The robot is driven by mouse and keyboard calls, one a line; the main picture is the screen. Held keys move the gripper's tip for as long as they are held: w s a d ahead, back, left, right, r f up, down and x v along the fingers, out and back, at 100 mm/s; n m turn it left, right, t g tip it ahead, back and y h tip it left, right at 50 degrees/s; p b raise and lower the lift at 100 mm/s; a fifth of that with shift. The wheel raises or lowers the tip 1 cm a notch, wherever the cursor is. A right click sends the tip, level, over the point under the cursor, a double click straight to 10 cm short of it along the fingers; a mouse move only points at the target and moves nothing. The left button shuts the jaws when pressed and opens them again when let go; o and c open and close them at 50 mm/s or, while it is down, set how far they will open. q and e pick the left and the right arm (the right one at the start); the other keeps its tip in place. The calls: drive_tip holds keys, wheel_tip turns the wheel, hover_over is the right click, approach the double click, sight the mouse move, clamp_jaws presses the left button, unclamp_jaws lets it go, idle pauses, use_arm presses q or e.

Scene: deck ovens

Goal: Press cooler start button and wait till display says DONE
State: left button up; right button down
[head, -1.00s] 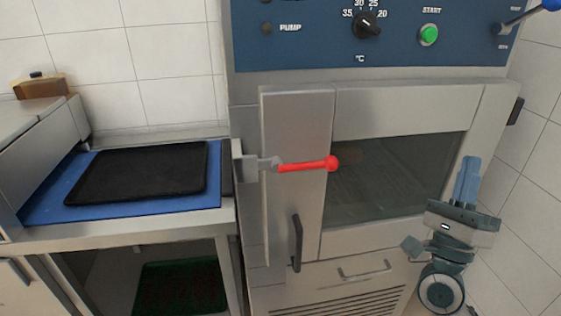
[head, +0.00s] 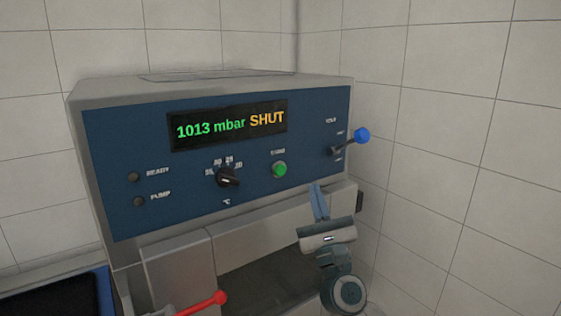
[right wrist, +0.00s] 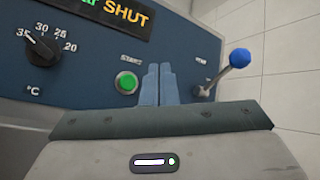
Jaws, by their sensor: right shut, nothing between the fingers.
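The cooler's blue panel (head: 140,220) carries a display (head: 228,125) that reads "1013 mbar SHUT". The green start button (head: 279,169) sits below the display's right end, and it also shows in the right wrist view (right wrist: 126,82). My right gripper (head: 318,188) is shut and empty. In the head view its fingertips are below and to the right of the button. In the right wrist view the fingertips (right wrist: 158,68) are just right of the button, apart from it in the picture. My left gripper is not in view.
A blue-knobbed lever (head: 361,135) is right of the button, near the wall. A black dial (head: 228,178) is to its left. A red-handled latch (head: 205,303) sticks out from the door below. A black mat (head: 50,297) lies at lower left.

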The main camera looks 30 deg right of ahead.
sight(280, 170)
drive_tip(key=shift+w, duration=0.1)
idle(0.3)
drive_tip(key=shift+w+a+b, duration=0.2)
drive_tip(key=shift+w+b, duration=0.2)
drive_tip(key=shift+w, duration=1.8)
drive_tip(key=shift+w+a+b, duration=0.15)
drive_tip(key=shift+w+b, duration=0.2)
drive_tip(key=shift+w, duration=1.8)
drive_tip(key=shift+w, duration=0.15)
drive_tip(key=shift+w, duration=0.25)
